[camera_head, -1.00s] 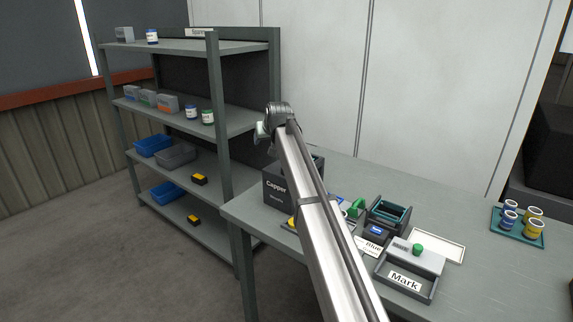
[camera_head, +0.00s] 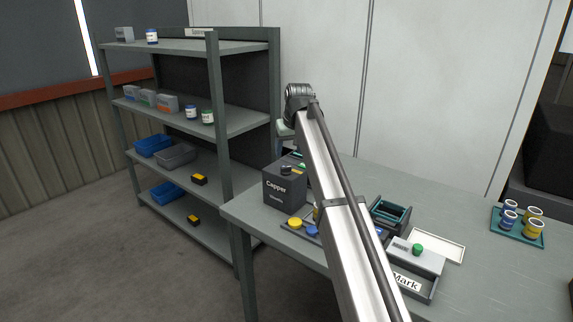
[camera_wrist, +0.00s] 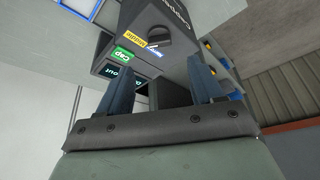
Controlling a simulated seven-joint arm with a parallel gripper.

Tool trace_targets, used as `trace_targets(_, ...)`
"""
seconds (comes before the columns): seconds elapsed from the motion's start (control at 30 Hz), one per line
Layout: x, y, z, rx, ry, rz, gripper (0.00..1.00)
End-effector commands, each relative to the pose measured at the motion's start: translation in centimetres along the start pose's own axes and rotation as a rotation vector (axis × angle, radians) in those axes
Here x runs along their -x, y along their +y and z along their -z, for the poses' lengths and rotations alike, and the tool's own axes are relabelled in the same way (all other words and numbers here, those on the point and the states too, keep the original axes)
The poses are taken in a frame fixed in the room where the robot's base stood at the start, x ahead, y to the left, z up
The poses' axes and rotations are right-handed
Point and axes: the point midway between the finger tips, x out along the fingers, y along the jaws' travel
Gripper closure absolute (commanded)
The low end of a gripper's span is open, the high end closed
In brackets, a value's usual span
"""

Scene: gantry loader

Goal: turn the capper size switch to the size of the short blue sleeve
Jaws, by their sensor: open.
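The capper (camera_head: 284,194) is a dark grey box at the left end of the table. Its size switch (camera_wrist: 153,37) is a dark round knob with a yellow label and a blue label beside it in the wrist view; I cannot tell for certain which label it points at. My gripper (camera_wrist: 161,64) is open and empty, its two fingers apart, with the knob beyond the fingertips. In the head view my gripper is mostly hidden behind my arm, above the capper. Blue sleeves (camera_head: 508,219) stand on a teal tray; which is the short one is unclear.
Yellow sleeves (camera_head: 535,228) share the teal tray (camera_head: 520,238) at the right. A marking unit (camera_head: 416,257) and a dark teal-rimmed box (camera_head: 390,213) stand mid-table. Yellow and blue caps (camera_head: 295,223) lie before the capper. A shelf rack (camera_head: 220,130) stands at the left.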

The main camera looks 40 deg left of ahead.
Motion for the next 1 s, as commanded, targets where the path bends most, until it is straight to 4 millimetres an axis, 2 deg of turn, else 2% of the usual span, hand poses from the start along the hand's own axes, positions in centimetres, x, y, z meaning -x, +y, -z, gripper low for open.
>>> trace_targets(0.03,-1.1,0.0,0.0,0.000,-0.003,0.000,0.34)
trace_targets(0.2,-4.0,0.0,0.0,0.000,-0.002,0.000,0.34)
trace_targets(0.43,-6.9,0.0,0.0,0.000,-0.001,0.000,0.34)
trace_targets(0.63,-8.0,0.0,0.0,0.000,0.001,0.000,0.34)
trace_targets(0.93,-8.1,0.0,0.0,0.000,0.001,0.000,0.34)
trace_targets(1.0,-8.1,0.0,0.0,0.000,0.001,0.000,0.39)
